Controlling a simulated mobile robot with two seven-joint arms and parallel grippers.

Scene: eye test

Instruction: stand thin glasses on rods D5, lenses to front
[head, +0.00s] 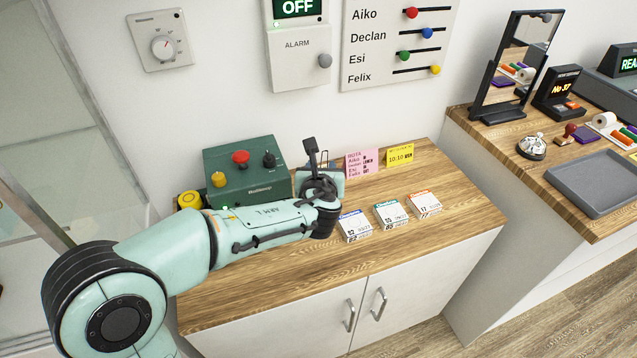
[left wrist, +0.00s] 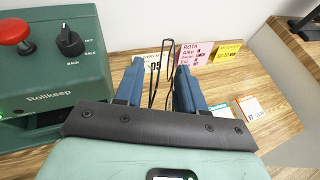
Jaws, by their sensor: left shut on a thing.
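My left gripper (left wrist: 160,66) has its two blue fingers closed around a thin dark wire frame, the thin glasses (left wrist: 154,88), in the left wrist view. Which way the lenses face cannot be told. A white card marked D5 (left wrist: 152,60) stands just behind the fingers, partly hidden by them. Rods cannot be made out apart from the wire frame. In the head view my left gripper (head: 313,153) is over the worktop next to the green box, and its own wrist hides most of what it holds. My right gripper is in neither view.
A green box (head: 245,180) with a red button stands left of the gripper. Pink (head: 362,163) and yellow (head: 399,154) notes stand at the back. Several small cartons lie right of my wrist, including a red-topped one (head: 424,203). The worktop (head: 460,190) is bare at front right.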

